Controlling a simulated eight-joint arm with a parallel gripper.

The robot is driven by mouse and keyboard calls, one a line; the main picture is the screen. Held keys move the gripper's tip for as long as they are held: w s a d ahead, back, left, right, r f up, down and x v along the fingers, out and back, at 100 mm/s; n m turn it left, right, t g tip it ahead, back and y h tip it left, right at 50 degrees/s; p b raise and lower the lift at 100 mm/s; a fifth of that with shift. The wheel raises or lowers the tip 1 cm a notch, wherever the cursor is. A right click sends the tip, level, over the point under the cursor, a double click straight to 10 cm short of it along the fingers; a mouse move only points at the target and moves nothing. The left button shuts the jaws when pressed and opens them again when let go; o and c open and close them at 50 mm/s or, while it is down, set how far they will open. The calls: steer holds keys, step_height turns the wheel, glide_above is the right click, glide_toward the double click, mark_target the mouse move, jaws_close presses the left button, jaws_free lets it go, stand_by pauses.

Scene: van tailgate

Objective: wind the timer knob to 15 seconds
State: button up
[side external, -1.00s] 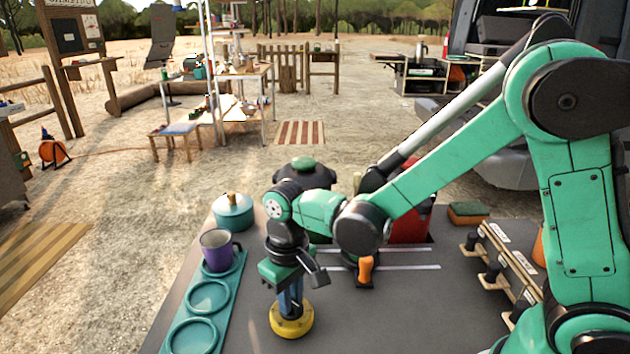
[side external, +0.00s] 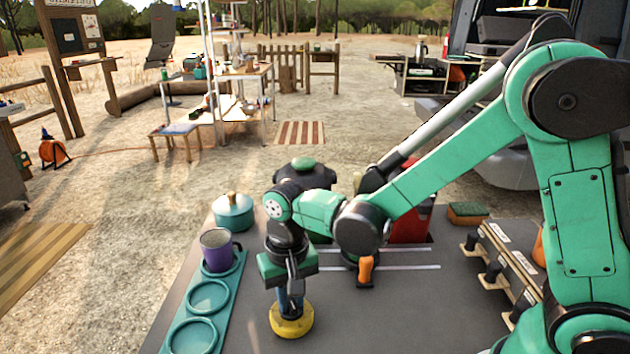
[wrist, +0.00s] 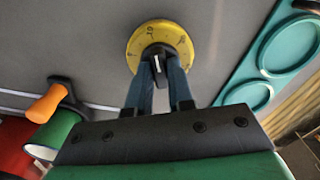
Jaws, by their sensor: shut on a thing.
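The timer is a yellow round dial (side external: 291,322) on the grey tabletop, below my gripper in the side view. In the wrist view the yellow dial (wrist: 182,38) shows dark marks around its face, and one numeral looks like 15 near its upper left. The dark knob (wrist: 158,60) with a white pointer line stands at its middle. My gripper (wrist: 160,78) points down with its blue fingers shut on the knob, one finger on each side. It also shows in the side view (side external: 291,303). The fingers hide part of the dial's lower side.
A teal tray (side external: 172,336) with round recesses and a purple mug (side external: 216,250) stands left of the dial. A teal pot (side external: 233,212) is behind it.

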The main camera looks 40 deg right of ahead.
steer(key=shift+m, duration=0.6)
steer(key=shift+m, duration=1.2)
steer(key=shift+m, duration=0.3)
steer(key=shift+o, duration=0.9)
steer(key=shift+m, duration=0.5)
steer(key=shift+o, duration=1.3)
